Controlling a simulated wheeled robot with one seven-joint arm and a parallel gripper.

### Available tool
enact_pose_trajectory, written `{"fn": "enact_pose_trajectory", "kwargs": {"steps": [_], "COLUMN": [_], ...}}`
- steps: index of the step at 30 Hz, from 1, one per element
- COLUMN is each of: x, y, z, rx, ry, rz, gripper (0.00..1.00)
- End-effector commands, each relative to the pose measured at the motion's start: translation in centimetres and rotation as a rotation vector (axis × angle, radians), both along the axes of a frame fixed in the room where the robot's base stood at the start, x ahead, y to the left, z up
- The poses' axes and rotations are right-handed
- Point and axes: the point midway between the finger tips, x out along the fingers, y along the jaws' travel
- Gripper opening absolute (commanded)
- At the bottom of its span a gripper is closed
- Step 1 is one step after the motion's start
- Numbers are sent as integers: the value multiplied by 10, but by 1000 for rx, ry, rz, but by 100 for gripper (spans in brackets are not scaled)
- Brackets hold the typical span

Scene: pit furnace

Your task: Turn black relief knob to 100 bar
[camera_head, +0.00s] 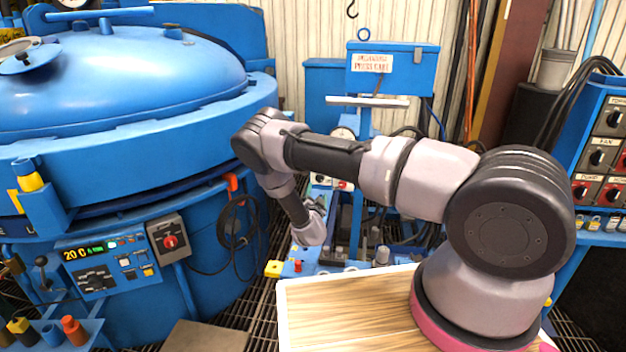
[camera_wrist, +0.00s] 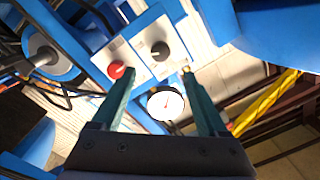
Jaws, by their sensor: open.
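A black knob (camera_wrist: 159,50) sits on a pale plate on a blue box in the wrist view, just ahead of my fingertips and roughly centred between them. Its label and scale are too small to read. A red knob (camera_wrist: 116,70) is on the plate to its left, close to my left finger's tip. A round white gauge (camera_wrist: 166,103) shows between my fingers; its reading is not legible. My gripper (camera_wrist: 158,73) is open and empty, apart from the knob. In the head view the arm's end points down at the press stand, where a red knob (camera_head: 342,185) shows.
A large blue furnace (camera_head: 120,85) with a control panel (camera_head: 108,265) fills the left. A wooden tabletop (camera_head: 345,307) is in front. A blue box labelled as a press (camera_head: 392,75) stands behind my arm. A switch cabinet (camera_head: 600,150) is at the right.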

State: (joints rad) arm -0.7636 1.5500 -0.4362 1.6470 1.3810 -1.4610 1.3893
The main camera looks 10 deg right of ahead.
Motion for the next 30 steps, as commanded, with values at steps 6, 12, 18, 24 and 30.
{"fn": "enact_pose_trajectory", "kwargs": {"steps": [6,12,18,24,30], "x": [27,64,92,102,103], "y": [-9,-19,-26,-28,-28], "z": [1,0,0,0,0], "rx": [1,1,0,0,-1], "ry": [-4,-3,-2,-1,0], "rz": [-3,-2,0,0,-1], "gripper": [77,77,77,77,77]}}
